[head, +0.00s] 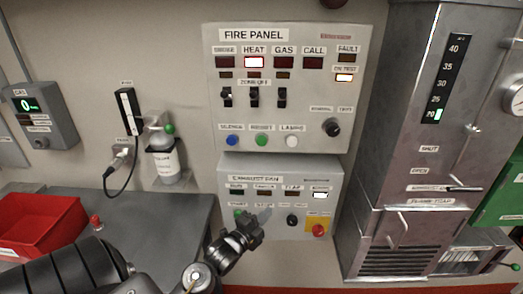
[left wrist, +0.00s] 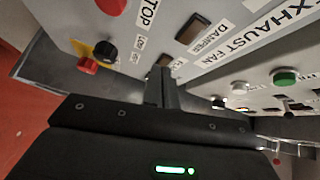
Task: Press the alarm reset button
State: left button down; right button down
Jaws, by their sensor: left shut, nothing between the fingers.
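The fire panel (head: 300,110) is a grey box on the wall in the head view. Its bottom row has a blue button (head: 232,140), a green button (head: 261,140) whose label appears to read reset, and a white button (head: 290,140). My left gripper (head: 262,217) is shut and empty. It is below these buttons, in front of the exhaust fan panel (head: 324,170), and hides part of that panel's lower row. In the left wrist view, its fingers (left wrist: 163,88) show near the panel face, with a green button (left wrist: 285,77) to their right. Contact cannot be told.
On the exhaust fan panel are a black knob (head: 292,220) and a red button (head: 318,230) on yellow. A metal cabinet (head: 415,130) stands to the right. A grey table (head: 165,225) with a red bin (head: 38,222) is at left.

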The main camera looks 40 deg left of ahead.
aim_at(262, 141)
pick_arm(q)
jog(key=s+r+m+t, duration=0.2)
jog(key=r+m, duration=0.1)
jog(key=r, duration=0.7)
jog(key=s+r+m+t+h, duration=0.1)
jog(key=s+r+m+t, duration=0.1)
jog(key=r, duration=0.9)
jog(key=shift+s+d+r+m+t+h, duration=0.3)
jog(key=shift+s+d+m+t, duration=0.15)
jog(key=shift+s+m, duration=0.4)
jog(key=shift+w+a+f, duration=0.1)
jog(key=shift+w, duration=0.1)
jog(key=w+a, duration=0.5)
jog(key=w, duration=0.1)
jog(key=shift+w, duration=0.4)
jog(key=shift+w+a, duration=0.1)
jog(key=shift+a, duration=0.05)
